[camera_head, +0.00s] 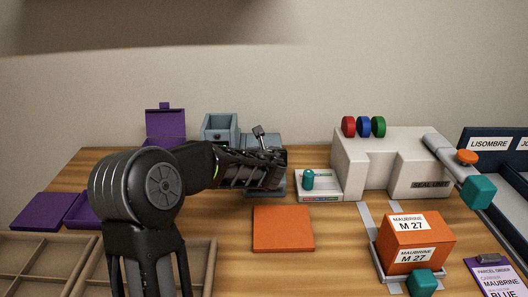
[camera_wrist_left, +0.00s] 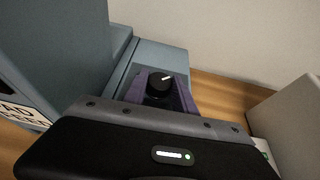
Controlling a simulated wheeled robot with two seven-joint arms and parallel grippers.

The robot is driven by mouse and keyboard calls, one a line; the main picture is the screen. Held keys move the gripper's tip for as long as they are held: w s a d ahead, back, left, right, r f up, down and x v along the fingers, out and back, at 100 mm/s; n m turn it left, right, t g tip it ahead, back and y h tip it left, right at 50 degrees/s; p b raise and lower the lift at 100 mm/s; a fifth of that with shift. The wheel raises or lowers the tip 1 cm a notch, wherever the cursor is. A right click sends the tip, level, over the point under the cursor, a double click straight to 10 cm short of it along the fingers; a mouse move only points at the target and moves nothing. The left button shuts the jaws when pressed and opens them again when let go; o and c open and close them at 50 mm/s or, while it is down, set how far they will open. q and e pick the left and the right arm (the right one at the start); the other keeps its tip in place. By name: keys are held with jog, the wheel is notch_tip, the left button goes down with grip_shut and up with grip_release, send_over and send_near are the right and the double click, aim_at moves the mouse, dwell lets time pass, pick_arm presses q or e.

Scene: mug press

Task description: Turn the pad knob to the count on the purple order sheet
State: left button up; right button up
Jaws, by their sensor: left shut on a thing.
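The black pad knob (camera_wrist_left: 160,83) with a white pointer mark sits between the two purple-grey fingers of my left gripper (camera_wrist_left: 158,95) in the left wrist view. The gripper is shut on it. The pointer points to the right and slightly up in that view. In the head view my left gripper (camera_head: 272,168) is at the front of the blue-grey pad unit (camera_head: 219,131), and my arm hides the knob. The purple order sheet (camera_head: 499,279) is cut off at the bottom right; "MAUBRINE" and "BLUE" show, but no count is visible. My right gripper is not in view.
An orange pad (camera_head: 283,229) lies on the table. A small white box with a teal knob (camera_head: 308,179) stands beside the white seal unit (camera_head: 380,160). An orange parcel (camera_head: 413,240) sits on a tray at right. Purple boxes and wooden trays (camera_head: 40,262) are at left.

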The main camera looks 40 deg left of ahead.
pick_arm(q)
grip_shut()
jog(key=shift+d+n+g, duration=0.1)
jog(key=shift+n+g, duration=0.2)
jog(key=shift+y, duration=0.4)
jog(key=n+g, duration=0.1)
jog(key=n+g+y+p, duration=0.2)
jog(key=shift+w+d+r, duration=0.1)
jog(key=shift+w+d, duration=0.1)
jog(key=shift+w, duration=0.05)
jog(key=shift+w+n+g+y+p, duration=0.1)
jog(key=shift+n+g+y+p, duration=1)
jog(key=shift+n+g, duration=0.65)
jog(key=o, duration=1.1)
grip_release()
jog(key=shift+c, duration=0.2)
